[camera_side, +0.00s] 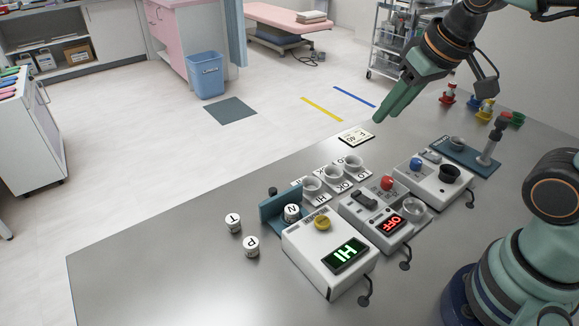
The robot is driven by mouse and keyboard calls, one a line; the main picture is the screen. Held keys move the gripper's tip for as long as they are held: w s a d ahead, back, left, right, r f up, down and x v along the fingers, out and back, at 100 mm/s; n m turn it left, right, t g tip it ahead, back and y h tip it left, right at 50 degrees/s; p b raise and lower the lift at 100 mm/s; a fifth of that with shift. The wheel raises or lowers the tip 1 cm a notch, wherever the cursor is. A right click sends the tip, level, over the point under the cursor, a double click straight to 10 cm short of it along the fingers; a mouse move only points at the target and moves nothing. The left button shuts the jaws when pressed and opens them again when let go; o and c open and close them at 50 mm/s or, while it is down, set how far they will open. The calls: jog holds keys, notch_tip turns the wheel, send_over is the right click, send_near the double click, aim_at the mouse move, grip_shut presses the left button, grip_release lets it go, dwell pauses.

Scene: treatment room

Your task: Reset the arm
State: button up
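My gripper (387,112) is green and hangs in the air at the upper right, above the far edge of the metal table. Its fingers point down and to the left and look close together, with nothing visible between them. From this angle I cannot tell whether a gap remains. My arm comes in from the top right, and my base stands at the lower right.
On the table (160,262) are a white box reading HI (330,262), a box reading OFF (384,222), a third control box (432,182), a blue stand with a lever (487,160), white cups (333,174), lettered cylinders (251,246) and a card (356,136). The left front is clear.

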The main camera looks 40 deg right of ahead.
jog(key=shift+s+d+f+n, duration=0.15)
jog(key=shift+s+d+n, duration=0.05)
jog(key=shift+s, duration=0.15)
jog(key=shift+s+d+f+n, duration=0.15)
jog(key=shift+s+n, duration=0.05)
jog(key=shift+s, duration=0.15)
